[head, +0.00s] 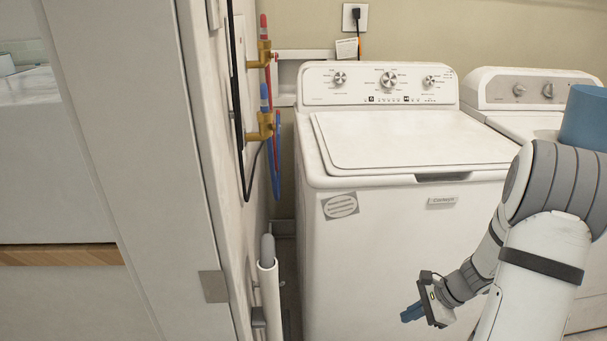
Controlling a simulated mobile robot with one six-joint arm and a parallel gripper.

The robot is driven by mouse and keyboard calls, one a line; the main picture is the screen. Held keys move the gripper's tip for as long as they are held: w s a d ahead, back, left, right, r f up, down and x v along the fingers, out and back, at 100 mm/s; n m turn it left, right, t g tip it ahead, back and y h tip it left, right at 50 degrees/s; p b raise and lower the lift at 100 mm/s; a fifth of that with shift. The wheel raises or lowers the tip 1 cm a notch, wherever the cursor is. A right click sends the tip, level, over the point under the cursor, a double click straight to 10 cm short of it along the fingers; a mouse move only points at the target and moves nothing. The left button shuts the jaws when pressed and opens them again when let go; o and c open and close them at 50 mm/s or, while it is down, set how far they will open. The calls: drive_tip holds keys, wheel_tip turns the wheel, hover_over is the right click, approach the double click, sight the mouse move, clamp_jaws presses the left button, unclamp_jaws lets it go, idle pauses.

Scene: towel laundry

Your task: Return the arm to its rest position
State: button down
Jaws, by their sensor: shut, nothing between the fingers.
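My gripper (410,313) is at the lower right of the head view, in front of the white washer's front face. Its blue fingertips point left and slightly down. It is shut and empty. My arm is bent, coming in from the right edge and folding down to the wrist. The white top-load washer (330,250) stands behind the gripper with its lid (410,138) closed. No towel shows in this view.
A second white machine (500,115) stands to the right, partly behind my arm. A white wall edge (205,200) runs down the left. Valves (264,125) with red and blue hoses and a white pipe (270,300) are beside it. An outlet (355,18) is on the back wall.

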drive_tip(key=s+a+r+n+h+p, duration=0.2)
drive_tip(key=s+r+n+p, duration=0.3)
drive_tip(key=r, duration=0.8)
drive_tip(key=s+a+r+n+h+p, duration=0.2)
drive_tip(key=s+a+r+n+p, duration=0.3)
drive_tip(key=r, duration=0.8)
drive_tip(key=s+a+r+n+h+p, duration=0.2)
drive_tip(key=s+a+r+n+p, duration=0.2)
drive_tip(key=r, duration=0.9)
drive_tip(key=s+n+p, duration=0.1)
drive_tip(key=n+p, duration=0.2)
drive_tip(key=shift+a+r+n+t+h, duration=0.2)
drive_tip(key=shift+n+t+h, duration=0.1)
drive_tip(key=shift+n+t, duration=0.1)
drive_tip(key=shift+s, duration=0.1)
